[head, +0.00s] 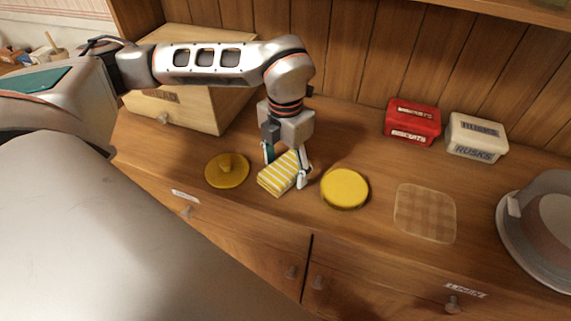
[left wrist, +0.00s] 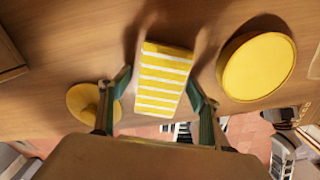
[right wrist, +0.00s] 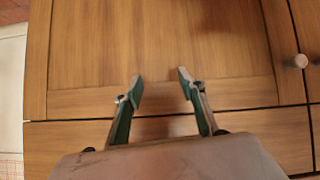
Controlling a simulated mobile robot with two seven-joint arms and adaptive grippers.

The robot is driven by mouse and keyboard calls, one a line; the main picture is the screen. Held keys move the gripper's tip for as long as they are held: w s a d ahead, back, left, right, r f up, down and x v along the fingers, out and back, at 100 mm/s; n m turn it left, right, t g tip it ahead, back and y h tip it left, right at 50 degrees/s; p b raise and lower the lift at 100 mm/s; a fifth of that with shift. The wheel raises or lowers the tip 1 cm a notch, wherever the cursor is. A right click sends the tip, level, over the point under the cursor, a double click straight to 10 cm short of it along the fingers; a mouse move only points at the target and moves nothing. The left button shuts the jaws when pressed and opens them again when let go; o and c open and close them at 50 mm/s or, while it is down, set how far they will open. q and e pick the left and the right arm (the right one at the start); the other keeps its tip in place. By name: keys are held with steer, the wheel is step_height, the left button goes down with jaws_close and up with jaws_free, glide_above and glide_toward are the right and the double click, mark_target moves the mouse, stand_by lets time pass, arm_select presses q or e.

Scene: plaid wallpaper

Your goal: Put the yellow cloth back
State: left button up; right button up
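The yellow cloth (head: 277,178) is a folded block with yellow and white stripes, lying on the wooden counter. It also shows in the left wrist view (left wrist: 163,79). My left gripper (head: 284,170) is above it and pointing down, with one finger on each side of the cloth. In the left wrist view its fingers (left wrist: 160,82) are apart, with a gap to the cloth on the left and little gap on the right. My right gripper (right wrist: 160,78) is open and empty in front of a wooden cabinet door; it is not seen in the head view.
A yellow lid with a knob (head: 227,171) lies left of the cloth, and a round yellow tin (head: 345,188) right. Further right are a checked mat (head: 425,212) and a grey pot (head: 540,225). A red tin (head: 413,122), white tin (head: 476,138) and wooden box (head: 190,105) stand behind.

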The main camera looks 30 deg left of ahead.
mark_target(285, 167)
arm_select(q)
step_height(285, 167, up, 12)
steer(key=shift+r+p, duration=0.2)
steer(key=shift+p, duration=0.1)
stand_by(0.5)
steer(key=shift+s, duration=0.1)
stand_by(0.4)
